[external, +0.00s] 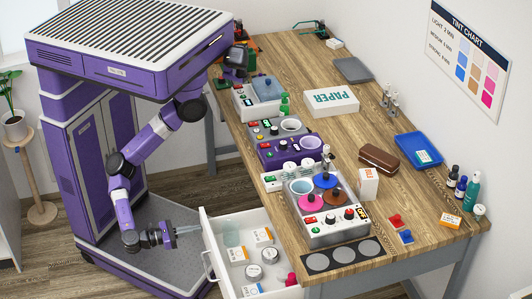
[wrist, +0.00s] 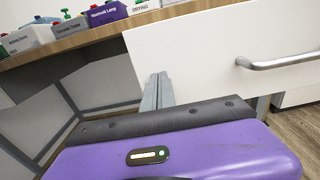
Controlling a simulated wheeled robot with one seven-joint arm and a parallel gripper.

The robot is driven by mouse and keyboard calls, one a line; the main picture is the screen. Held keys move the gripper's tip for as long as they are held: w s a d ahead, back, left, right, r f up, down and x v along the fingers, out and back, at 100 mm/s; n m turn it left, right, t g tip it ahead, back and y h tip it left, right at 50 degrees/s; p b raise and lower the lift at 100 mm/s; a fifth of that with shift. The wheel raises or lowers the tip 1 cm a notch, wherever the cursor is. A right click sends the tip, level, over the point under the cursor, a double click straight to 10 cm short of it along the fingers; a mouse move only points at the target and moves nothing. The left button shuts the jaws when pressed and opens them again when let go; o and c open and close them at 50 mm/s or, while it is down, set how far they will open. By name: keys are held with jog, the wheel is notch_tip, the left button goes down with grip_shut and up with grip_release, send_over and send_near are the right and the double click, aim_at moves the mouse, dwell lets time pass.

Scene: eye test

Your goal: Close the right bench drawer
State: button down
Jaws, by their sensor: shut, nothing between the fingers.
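The bench drawer (external: 216,262) stands pulled open at the near end of the bench. Its white front also fills the upper right of the wrist view (wrist: 210,48). A metal bar handle (external: 207,266) is on that front; in the wrist view the handle (wrist: 282,60) lies right of my fingers. My gripper (external: 200,229) is shut and empty, its fingers pointing at the drawer front near its far end. In the wrist view the closed fingertips (wrist: 159,77) overlap the panel's lower left part. I cannot tell whether they touch it.
The wooden bench top (external: 285,65) carries devices, a paper box (external: 331,102) and a blue tray (external: 418,148). Floor shows between my base and the bench.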

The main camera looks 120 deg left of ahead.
jog(key=p+x, duration=0.2)
jog(key=x, duration=2.2)
jog(key=shift+w+a, duration=0.1)
jog(key=shift+a, duration=0.05)
jog(key=shift+w+a, duration=0.1)
jog(key=shift+a, duration=0.1)
jog(key=shift+d+f, duration=0.1)
jog(key=shift+d, duration=0.15)
jog(key=b+v, duration=0.2)
jog(key=v, duration=1.2)
jog(key=shift+s+d, duration=0.2)
jog(key=shift+s, duration=0.1)
